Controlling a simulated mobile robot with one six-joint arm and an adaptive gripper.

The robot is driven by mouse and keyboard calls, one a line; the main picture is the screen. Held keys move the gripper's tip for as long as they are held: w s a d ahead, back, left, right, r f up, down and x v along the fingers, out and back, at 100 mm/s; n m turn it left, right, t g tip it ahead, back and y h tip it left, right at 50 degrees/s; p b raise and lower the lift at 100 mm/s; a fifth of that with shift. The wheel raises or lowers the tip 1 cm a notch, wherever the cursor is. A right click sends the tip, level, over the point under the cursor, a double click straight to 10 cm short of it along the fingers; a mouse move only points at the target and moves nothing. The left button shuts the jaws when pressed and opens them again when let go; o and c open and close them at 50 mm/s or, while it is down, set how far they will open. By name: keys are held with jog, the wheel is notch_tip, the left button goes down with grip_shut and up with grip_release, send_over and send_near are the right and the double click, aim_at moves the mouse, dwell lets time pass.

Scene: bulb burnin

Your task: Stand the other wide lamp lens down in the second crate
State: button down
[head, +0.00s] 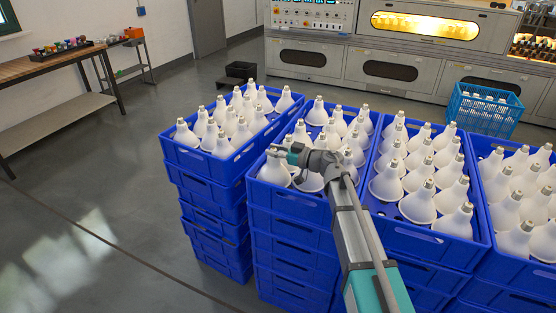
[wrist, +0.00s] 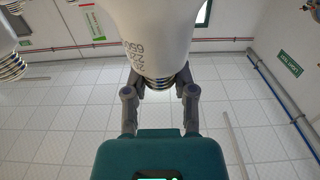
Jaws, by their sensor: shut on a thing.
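My gripper (head: 276,152) reaches in from the right over the front left corner of the second crate (head: 290,204), counted from the left. In the wrist view its fingers (wrist: 160,92) are shut on the screw base of a wide white lamp (wrist: 150,35) with printed figures on its neck. In the head view the held lamp (head: 273,173) is lens down, base up, at that corner. I cannot tell whether its lens touches the crate floor. Other white lamps (head: 318,113) stand lens down in the same crate. My arm hides part of the front row.
A blue crate of lamps (head: 213,168) stands close on the left, and two more (head: 420,238) on the right, all on stacks. Neighbouring lamp bases (wrist: 10,67) show at the wrist view's left edge. A light blue basket (head: 486,113) stands behind. Open floor lies left.

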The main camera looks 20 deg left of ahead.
jog(key=shift+f+b, duration=0.55)
jog(key=shift+f, duration=0.45)
jog(key=shift+c, duration=2.2)
grip_release()
jog(key=shift+r, duration=0.25)
jog(key=s+d, duration=0.1)
jog(key=d, duration=1.1)
